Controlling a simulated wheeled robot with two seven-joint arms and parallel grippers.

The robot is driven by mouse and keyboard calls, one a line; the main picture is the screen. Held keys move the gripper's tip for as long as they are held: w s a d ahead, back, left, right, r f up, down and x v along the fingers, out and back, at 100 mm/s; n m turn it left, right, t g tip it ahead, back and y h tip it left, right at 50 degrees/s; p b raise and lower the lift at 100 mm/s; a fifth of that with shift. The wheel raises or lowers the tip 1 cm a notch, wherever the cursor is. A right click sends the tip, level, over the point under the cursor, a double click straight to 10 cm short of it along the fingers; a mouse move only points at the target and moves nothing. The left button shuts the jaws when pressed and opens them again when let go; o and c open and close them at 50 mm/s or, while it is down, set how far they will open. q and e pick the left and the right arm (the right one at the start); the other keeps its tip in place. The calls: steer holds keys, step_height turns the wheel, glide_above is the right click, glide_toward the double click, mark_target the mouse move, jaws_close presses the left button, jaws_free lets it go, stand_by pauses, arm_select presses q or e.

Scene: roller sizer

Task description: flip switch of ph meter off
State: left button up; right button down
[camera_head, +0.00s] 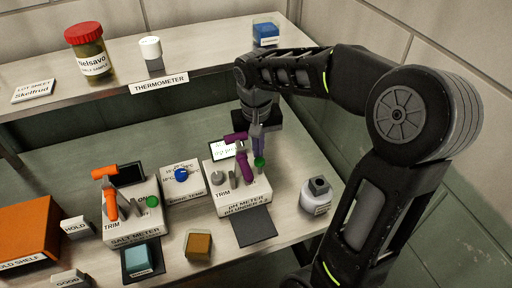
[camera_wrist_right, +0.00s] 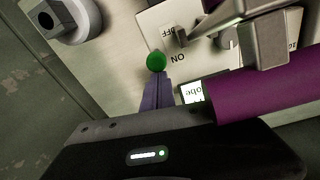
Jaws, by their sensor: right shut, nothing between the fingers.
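The pH meter (camera_head: 243,197) is a white box on the lower bench, with a purple probe (camera_head: 243,163) standing on it; the probe also shows large in the right wrist view (camera_wrist_right: 262,95). A small metal switch lever (camera_wrist_right: 181,38) sits on the meter's top between the OFF and ON labels; which way it leans I cannot tell for sure. A green lamp or button (camera_wrist_right: 156,61) is beside ON. My right gripper (camera_head: 259,146) is shut and empty, pointing down above the meter; its purple-grey fingertips (camera_wrist_right: 157,82) are close to the green lamp. My left gripper is out of view.
The salt meter (camera_head: 133,230) with an orange probe and a white box with a blue knob (camera_head: 182,174) stand left. A white bottle (camera_head: 315,195) stands right. A dark pad (camera_head: 254,231) lies in front. The raised shelf (camera_head: 205,60) is behind.

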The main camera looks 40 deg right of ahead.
steer(key=shift+w+d+f, duration=0.1)
steer(key=shift+w+f, duration=0.05)
steer(key=shift+w, duration=0.15)
steer(key=shift+s+r, duration=0.1)
steer(key=shift+r, duration=0.25)
steer(key=shift+r+p, duration=0.55)
steer(key=shift+p, duration=0.05)
